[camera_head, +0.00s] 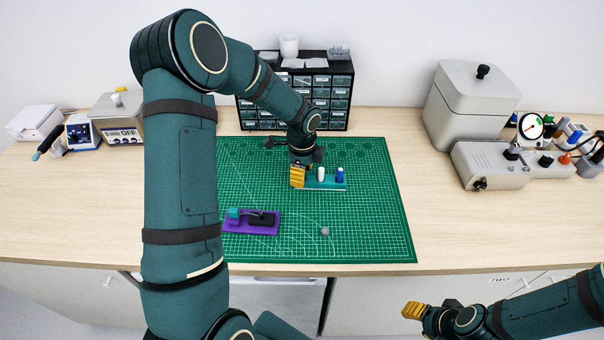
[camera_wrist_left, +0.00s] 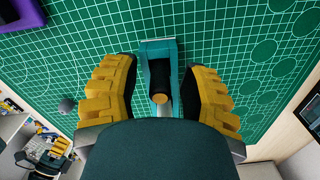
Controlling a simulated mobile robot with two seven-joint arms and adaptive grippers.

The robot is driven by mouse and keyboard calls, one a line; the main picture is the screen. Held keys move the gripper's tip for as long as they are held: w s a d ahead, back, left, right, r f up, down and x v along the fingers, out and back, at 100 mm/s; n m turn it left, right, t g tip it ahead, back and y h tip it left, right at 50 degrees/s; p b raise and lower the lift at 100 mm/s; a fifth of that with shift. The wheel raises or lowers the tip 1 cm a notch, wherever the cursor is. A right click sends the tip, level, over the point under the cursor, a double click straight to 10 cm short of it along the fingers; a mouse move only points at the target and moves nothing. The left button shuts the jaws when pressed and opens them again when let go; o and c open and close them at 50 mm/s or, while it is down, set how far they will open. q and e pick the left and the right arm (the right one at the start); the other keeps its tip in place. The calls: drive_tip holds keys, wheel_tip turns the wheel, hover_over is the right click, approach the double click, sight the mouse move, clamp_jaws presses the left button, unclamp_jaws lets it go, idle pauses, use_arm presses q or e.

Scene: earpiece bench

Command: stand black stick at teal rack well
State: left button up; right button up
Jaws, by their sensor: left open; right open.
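The teal rack (camera_head: 325,186) lies on the green mat, with a white stick (camera_head: 321,174) and a blue stick (camera_head: 340,174) standing on it. In the left wrist view, the rack (camera_wrist_left: 158,45) shows beyond my fingers. The black stick (camera_wrist_left: 160,78), with a tan end (camera_wrist_left: 159,98), is between my left fingers at the rack; my gripper hides it in the head view. My left gripper (camera_head: 298,177) is open around it, with gaps visible on both sides. Whether its foot sits in a well is unclear. My right gripper (camera_head: 414,311) is open, in front of the bench.
A purple tray (camera_head: 233,229) with a black piece (camera_head: 263,218) and a teal block (camera_head: 234,213) lies at the mat's front left. A small grey ball (camera_head: 325,231) lies nearby. A drawer cabinet (camera_head: 343,110) stands behind. The mat's right side (camera_head: 385,205) is clear.

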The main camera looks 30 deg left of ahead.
use_arm(q)
wheel_tip(320, 180, up, 11)
drive_tip(key=shift+r, duration=0.2)
idle(0.3)
